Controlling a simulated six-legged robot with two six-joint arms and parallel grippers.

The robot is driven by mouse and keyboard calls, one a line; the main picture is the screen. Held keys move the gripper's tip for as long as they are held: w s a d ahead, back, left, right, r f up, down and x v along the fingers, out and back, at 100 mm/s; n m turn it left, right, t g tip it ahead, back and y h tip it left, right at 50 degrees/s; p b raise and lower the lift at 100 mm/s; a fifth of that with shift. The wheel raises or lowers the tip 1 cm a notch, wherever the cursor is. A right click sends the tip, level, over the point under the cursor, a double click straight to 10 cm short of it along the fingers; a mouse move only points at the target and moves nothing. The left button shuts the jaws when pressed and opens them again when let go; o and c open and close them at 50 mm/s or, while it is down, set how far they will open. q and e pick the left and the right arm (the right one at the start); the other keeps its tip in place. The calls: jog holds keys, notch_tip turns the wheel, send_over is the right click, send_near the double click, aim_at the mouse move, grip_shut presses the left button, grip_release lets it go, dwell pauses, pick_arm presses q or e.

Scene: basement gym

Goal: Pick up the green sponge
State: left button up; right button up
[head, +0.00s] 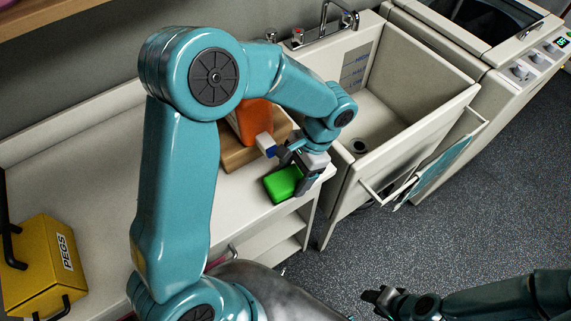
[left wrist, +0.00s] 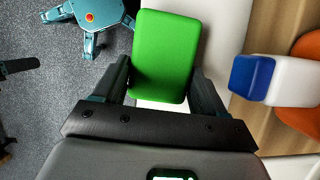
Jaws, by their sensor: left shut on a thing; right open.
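The green sponge (head: 283,184) is a bright green block at the right end of the white counter, near its front edge. My left gripper (head: 302,177) comes down on it from above and is shut on it. In the left wrist view the sponge (left wrist: 165,55) sits between the two dark fingers (left wrist: 160,88). I cannot tell whether the sponge touches the counter. My right gripper (head: 378,298) is open and empty at the lower right, over the dark floor.
A blue and white object (head: 266,146) and an orange object (head: 252,120) stand on a wooden board (head: 236,158) close behind the sponge. A deep sink (head: 398,120) with a tap lies to the right. A yellow PEGS box (head: 42,268) is at the far left.

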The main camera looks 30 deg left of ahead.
pick_arm(q)
jog(key=s+d, duration=0.2)
jog(key=d, duration=0.4)
jog(key=s+d, duration=0.3)
jog(key=d, duration=0.4)
jog(key=shift+s+d, duration=0.2)
jog(key=shift+s, duration=0.05)
jog(key=o, duration=0.5)
jog(key=shift+a, duration=0.1)
jog(key=c, duration=0.4)
